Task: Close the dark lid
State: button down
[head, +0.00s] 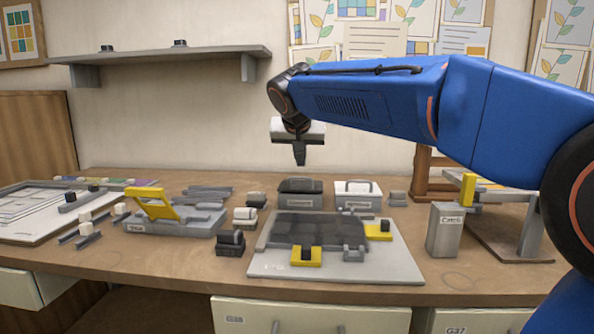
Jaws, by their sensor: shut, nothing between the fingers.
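A small case with a dark lid (300,186) stands toward the back of the workbench, with a pale label on its grey lower front. The dark lid looks roughly level on the case, but it is too small to tell whether it is fully closed. My gripper (299,162) points down in the air above the dark lid, with a visible space between them. Its fingers are together and hold nothing.
A white-lidded case (358,190) stands right beside the dark one. In front lies a board (405,268) with a dark panel and yellow clamps. A yellow-flapped fixture (158,204) is left, a grey post (445,235) right. A shelf (170,56) hangs at upper left.

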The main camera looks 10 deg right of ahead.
jog(key=s+a+r, duration=0.2)
jog(key=s+r, duration=0.2)
jog(key=s, duration=0.4)
jog(key=w+d+r+g+y, duration=0.1)
jog(key=w+d+r+g, duration=0.15)
jog(key=w+r, duration=0.3)
send_over(302, 179)
notch_tip(302, 179, down, 8)
jog(key=shift+d+r, duration=0.1)
jog(key=shift+d, duration=0.05)
jog(key=f, duration=0.3)
jog(key=shift+s, duration=0.2)
jog(key=shift+s+f, duration=0.1)
jog(key=shift+f, duration=0.5)
jog(key=shift+a+f, duration=0.1)
jog(key=shift+a, duration=0.1)
jog(key=shift+s+a+f, duration=0.1)
jog(key=shift+s+f, duration=0.3)
jog(key=shift+f, duration=0.4)
